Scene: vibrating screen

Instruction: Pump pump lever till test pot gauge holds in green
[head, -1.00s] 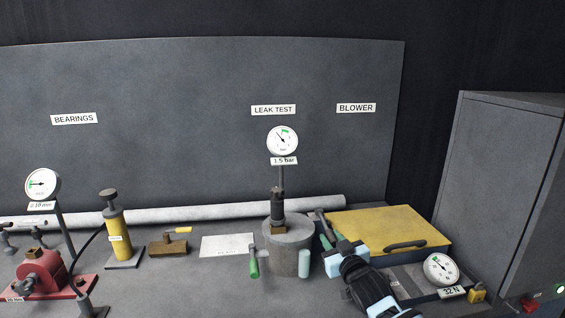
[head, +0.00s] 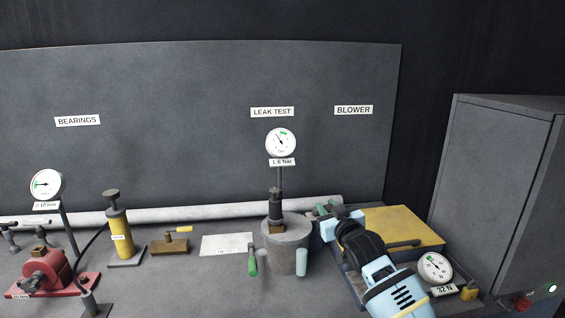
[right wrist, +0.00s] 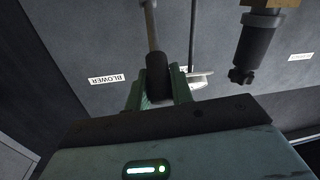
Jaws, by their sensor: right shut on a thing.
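The test pot (head: 288,256) is a grey cylinder under the LEAK TEST sign, with a dark valve-like fitting (head: 275,206) on top. Its round white gauge (head: 281,142) stands on a post behind it. The needle points up and left, short of the green band near the top, and the plate below reads about 1.6 bar. My right gripper (head: 328,209) is just right of the pot. In the right wrist view its green fingers are shut on the dark grip (right wrist: 159,85) of the pump lever (right wrist: 151,32). The pump body is mostly hidden in the head view. My left gripper is out of view.
A green-handled valve (head: 252,260) is on the pot's front left. A yellow grease pump (head: 119,232) and red bearing unit (head: 45,270) stand left. A grey cabinet (head: 495,190) bounds the right.

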